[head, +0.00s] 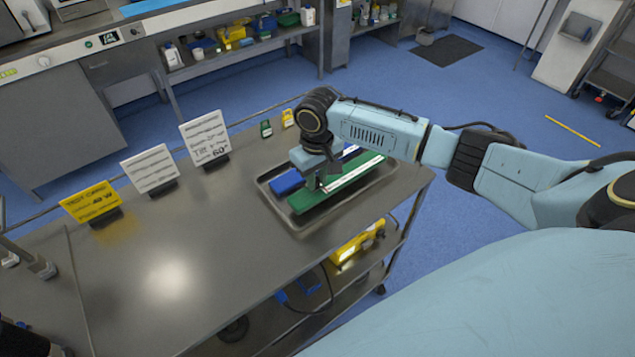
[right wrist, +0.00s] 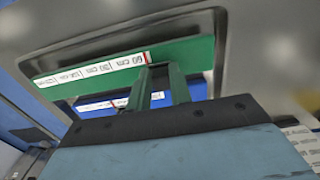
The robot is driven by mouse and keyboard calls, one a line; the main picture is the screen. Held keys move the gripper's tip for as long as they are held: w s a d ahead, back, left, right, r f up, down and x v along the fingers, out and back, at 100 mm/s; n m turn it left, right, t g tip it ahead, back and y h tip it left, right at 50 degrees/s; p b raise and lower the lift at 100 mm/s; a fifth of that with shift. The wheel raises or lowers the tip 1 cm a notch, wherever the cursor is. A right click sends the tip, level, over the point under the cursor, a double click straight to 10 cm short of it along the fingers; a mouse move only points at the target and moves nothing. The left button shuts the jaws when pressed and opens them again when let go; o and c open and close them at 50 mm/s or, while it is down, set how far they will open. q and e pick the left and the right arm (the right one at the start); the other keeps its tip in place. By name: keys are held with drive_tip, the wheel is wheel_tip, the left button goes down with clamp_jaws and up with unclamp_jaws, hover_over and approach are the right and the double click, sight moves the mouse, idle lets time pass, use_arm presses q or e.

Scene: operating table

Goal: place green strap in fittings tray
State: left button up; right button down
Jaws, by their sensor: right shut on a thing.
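The fittings tray (head: 297,222) is a shallow grey metal tray at the right end of the steel table. The green strap (head: 345,183) is long and flat, with a white printed label strip, and lies lengthwise over the tray's near side. My right gripper (head: 317,184) is shut on the green strap near its left end. In the right wrist view the fingers (right wrist: 160,92) meet the green strap (right wrist: 118,70) at its edge. I cannot tell whether the strap touches the tray floor. My left gripper is not in view.
A blue strap (head: 287,181) lies in the tray beside the green one, partly hidden by my right gripper. Three signs, one a yellow sign (head: 91,202), stand along the table's back. Small green (head: 266,128) and yellow (head: 288,117) items stand behind the tray. The table's left middle is clear.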

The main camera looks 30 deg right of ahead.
drive_tip(key=shift+f, duration=1.1)
drive_tip(key=shift+f, duration=0.15)
drive_tip(key=c, duration=1.3)
unclamp_jaws()
wheel_tip(320, 180, up, 12)
drive_tip(key=shift+r+p, duration=0.2)
drive_tip(key=shift+p, duration=0.3)
